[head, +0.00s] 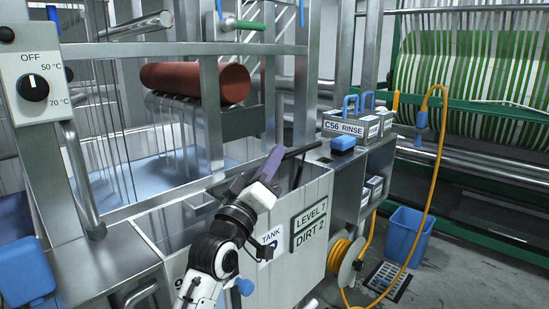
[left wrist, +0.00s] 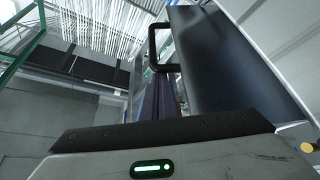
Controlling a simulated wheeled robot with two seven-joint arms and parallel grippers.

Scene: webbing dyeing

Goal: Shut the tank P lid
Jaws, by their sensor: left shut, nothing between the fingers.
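The grey tank (head: 318,190) stands at the centre of the head view. It carries a LEVEL 7 / DIRT 2 plate and a TANK label whose letter is partly hidden by my arm. In the left wrist view a dark, flat panel (left wrist: 222,65), seemingly the lid, rises at a steep tilt with a black loop handle (left wrist: 153,48) on its left side. My left gripper (head: 273,162) is over the tank's top edge, its purple fingers shut and empty. The fingers (left wrist: 166,98) appear close to the handle; I cannot tell whether they touch. My right gripper is out of view.
Metal frame posts and a rust-red roller (head: 195,82) stand behind the tank. A shelf to its right holds a C56 RINSE box (head: 343,127) and a blue block (head: 343,143).

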